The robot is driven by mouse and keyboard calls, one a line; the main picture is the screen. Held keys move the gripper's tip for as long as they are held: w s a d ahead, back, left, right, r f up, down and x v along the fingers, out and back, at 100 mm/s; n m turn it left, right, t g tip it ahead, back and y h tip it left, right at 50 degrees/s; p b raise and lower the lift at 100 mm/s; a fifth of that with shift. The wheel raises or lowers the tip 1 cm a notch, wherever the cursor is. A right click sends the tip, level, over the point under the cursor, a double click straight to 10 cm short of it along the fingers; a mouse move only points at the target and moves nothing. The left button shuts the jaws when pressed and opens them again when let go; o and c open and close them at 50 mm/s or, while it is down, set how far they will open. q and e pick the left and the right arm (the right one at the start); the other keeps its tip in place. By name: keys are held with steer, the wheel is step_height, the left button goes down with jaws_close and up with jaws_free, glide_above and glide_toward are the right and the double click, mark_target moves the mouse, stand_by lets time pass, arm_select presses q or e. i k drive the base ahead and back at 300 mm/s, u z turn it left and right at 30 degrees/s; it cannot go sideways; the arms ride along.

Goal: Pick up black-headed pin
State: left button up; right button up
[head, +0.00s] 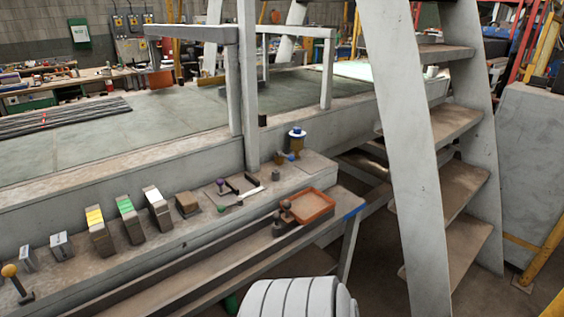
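No pin with a clearly black head can be made out. Small dark, round-topped pieces (285,206) stand at the left edge of an orange-rimmed tray (329,201) on the workbench; I cannot tell if one is the black-headed pin. A yellow-headed pin (9,271) stands at the bench's far left. A purple-headed piece (220,184) and a green-headed piece (222,208) are near the bench's middle. Neither of my grippers shows in the head view.
Several upright blocks with white, yellow and green labels (127,213) line the bench (178,240). A blue-and-yellow item (297,141) stands at its back right. A white post (247,90) rises behind; steep stairs (408,120) stand right. A white ribbed shape fills the bottom centre.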

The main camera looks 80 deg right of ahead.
mark_target(276, 217)
steer(key=z, duration=1)
steer(key=i, duration=0.85)
steer(key=z, duration=0.95)
